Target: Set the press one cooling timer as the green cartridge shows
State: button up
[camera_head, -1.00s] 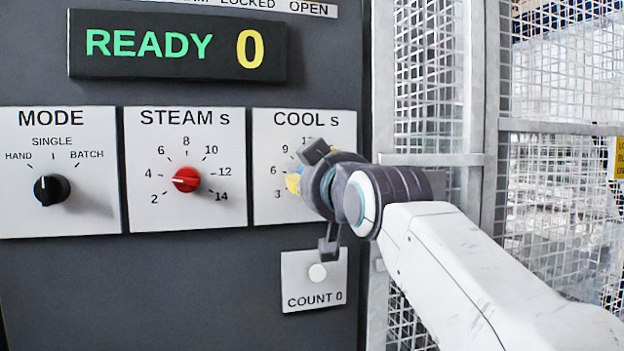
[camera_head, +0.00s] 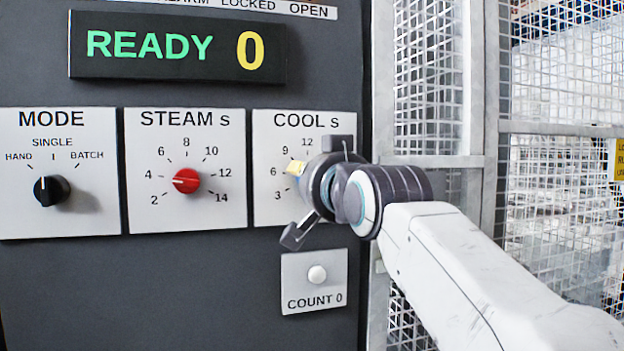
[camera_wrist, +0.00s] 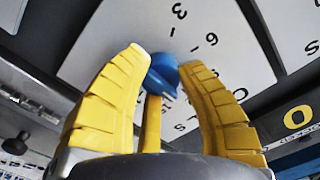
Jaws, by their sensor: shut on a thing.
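The COOL s dial plate (camera_head: 265,215) is white, with the numbers 3, 6, 9 and 12 showing in the head view. My gripper (camera_head: 296,170) is at this dial and covers its knob and right side there. The green cartridge is in neither view.
Left of it are the STEAM s dial with a red knob (camera_head: 186,181) and the MODE dial with a black knob (camera_head: 50,190). A white COUNT 0 button (camera_head: 317,274) is just below my gripper. The display (camera_head: 178,46) reads READY 0. Mesh fencing (camera_head: 560,200) stands at right.

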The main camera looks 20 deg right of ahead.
jog(key=shift+r, duration=0.1)
dwell(0.3)
jog(key=o, duration=1.2)
jog(key=s, duration=1.2)
